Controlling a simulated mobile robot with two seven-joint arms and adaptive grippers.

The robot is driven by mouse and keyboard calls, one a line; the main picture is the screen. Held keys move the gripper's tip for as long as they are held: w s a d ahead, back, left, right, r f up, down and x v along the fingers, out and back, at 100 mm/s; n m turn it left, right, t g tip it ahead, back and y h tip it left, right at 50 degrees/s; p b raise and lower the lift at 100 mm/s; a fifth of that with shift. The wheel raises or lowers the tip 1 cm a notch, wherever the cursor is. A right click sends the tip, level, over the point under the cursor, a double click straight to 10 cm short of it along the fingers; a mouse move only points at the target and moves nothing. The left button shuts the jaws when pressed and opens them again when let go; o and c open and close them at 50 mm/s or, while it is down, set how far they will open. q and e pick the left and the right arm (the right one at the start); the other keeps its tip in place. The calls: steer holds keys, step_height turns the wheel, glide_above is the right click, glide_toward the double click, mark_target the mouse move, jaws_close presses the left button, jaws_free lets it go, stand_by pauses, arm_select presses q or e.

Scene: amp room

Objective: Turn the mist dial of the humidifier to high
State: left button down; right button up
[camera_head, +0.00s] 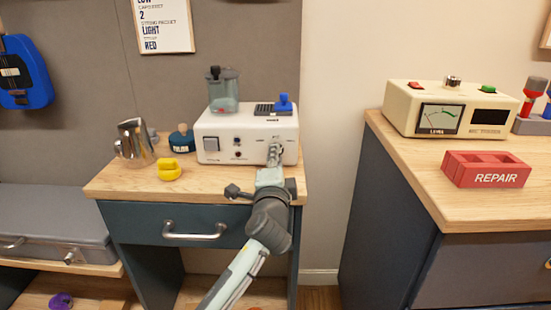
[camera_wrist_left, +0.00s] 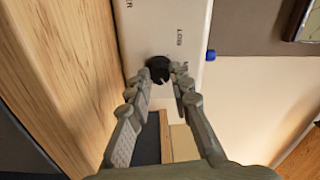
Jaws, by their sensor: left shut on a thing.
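The humidifier (camera_head: 225,150) is a white box with a clear grey water tank (camera_head: 223,92) on top. It stands on the small wooden-topped cabinet. In the left wrist view its white front panel (camera_wrist_left: 160,30) shows with printed letters beside a black dial (camera_wrist_left: 158,67). My left gripper (camera_head: 274,154) is at the right part of the humidifier's front. In the left wrist view the left gripper's fingertips (camera_wrist_left: 160,77) are on both sides of the dial and shut on it. The gripper hides the dial in the head view. My right gripper is not in view.
A metal pitcher (camera_head: 134,140), a yellow object (camera_head: 169,173) and a dark blue pot (camera_head: 182,140) stand left of the humidifier. A cream meter box (camera_head: 400,112) and a red REPAIR box (camera_head: 486,168) stand on the right bench. A drawer handle (camera_head: 195,236) juts out below.

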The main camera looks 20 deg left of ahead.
arm_select(q)
steer(key=c, duration=1.4)
jaws_free()
steer(key=shift+o, duration=0.2)
steer(key=v, duration=1.2)
